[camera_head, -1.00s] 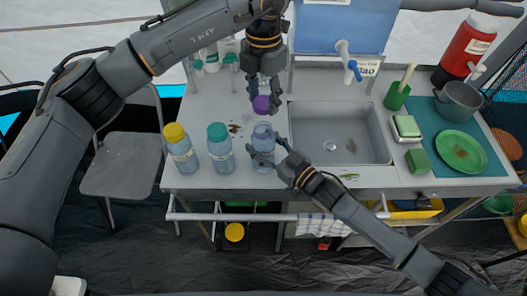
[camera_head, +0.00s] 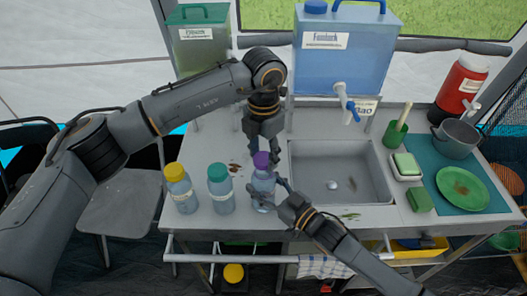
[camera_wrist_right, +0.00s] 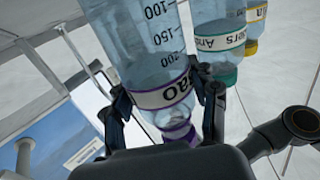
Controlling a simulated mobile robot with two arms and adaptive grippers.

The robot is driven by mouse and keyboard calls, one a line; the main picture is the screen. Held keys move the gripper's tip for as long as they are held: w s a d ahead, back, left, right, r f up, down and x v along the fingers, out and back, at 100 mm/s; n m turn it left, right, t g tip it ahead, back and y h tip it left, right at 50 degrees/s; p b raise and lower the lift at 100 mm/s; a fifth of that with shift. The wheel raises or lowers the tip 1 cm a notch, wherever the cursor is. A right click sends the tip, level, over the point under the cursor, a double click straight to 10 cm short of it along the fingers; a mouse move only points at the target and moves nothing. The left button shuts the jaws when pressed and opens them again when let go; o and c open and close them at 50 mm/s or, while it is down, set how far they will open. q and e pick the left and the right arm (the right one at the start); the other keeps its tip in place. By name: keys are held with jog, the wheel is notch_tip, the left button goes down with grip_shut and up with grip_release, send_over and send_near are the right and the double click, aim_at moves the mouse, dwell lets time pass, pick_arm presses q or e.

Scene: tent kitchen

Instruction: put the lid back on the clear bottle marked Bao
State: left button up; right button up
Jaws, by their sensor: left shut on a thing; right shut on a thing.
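The clear bottle (camera_head: 262,184) stands upright near the counter's front edge, left of the sink. Its label reads Bao, upside down in the right wrist view (camera_wrist_right: 160,93). My right gripper (camera_head: 266,194) is shut around the bottle's upper body, one finger on each side in the wrist view. The purple lid (camera_head: 261,160) is at the bottle's mouth, in line with it. It also shows at the neck in the wrist view (camera_wrist_right: 181,132). My left gripper (camera_head: 262,153) points down from above and is shut on the lid. I cannot tell whether the lid is fully seated.
A teal-lidded bottle (camera_head: 221,190) and a yellow-lidded bottle (camera_head: 181,190) stand to the left. The sink (camera_head: 340,172) is close on the right. A blue water tank (camera_head: 345,55) with a tap stands behind.

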aim_at(264, 158)
pick_arm(q)
jog(key=shift+f, duration=0.1)
jog(key=shift+f, duration=0.8)
jog(key=shift+f, duration=0.6)
